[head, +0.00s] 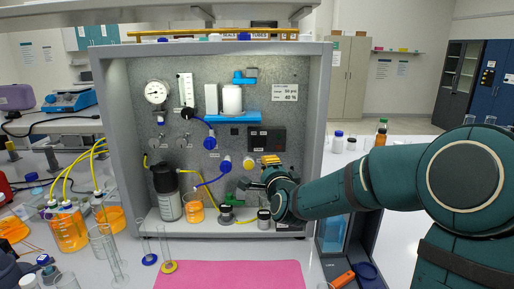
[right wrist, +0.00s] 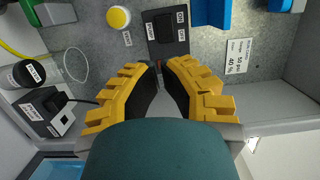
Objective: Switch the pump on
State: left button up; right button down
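The rig's black switch panel (head: 266,139) is on the grey back board, right of centre. My right gripper (head: 262,176) is in front of the board below this panel. In the right wrist view its yellow and black fingers (right wrist: 160,68) have their tips together, just below the panel's edge; contact cannot be told. In the head view my gripper and arm hide much of that corner. My left gripper is not in view.
The rig's grey side wall (head: 317,120) stands close to my right arm. A dark bottle (head: 165,190), an orange beaker (head: 194,208) and tubing stand on the rig floor. A pink mat (head: 230,274) lies in front. Orange-filled flasks (head: 68,230) stand at left.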

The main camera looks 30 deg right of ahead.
aim_at(255, 144)
jog(key=p+x, duration=0.1)
jog(key=x, duration=1.3)
jog(key=shift+w+p, duration=0.1)
jog(key=shift+p, duration=0.3)
jog(key=shift+w+m+h, duration=0.3)
jog(key=shift+h, duration=0.2)
jog(key=shift+w+a+r+m+g+h, duration=0.1)
jog(key=shift+m+g+h, duration=0.5)
jog(key=shift+h, duration=0.2)
jog(key=shift+m+h, duration=0.3)
jog(key=shift+g+b, duration=0.3)
jog(key=shift+b, duration=0.95)
jog(key=shift+r, duration=0.15)
jog(key=shift+w+r, duration=0.15)
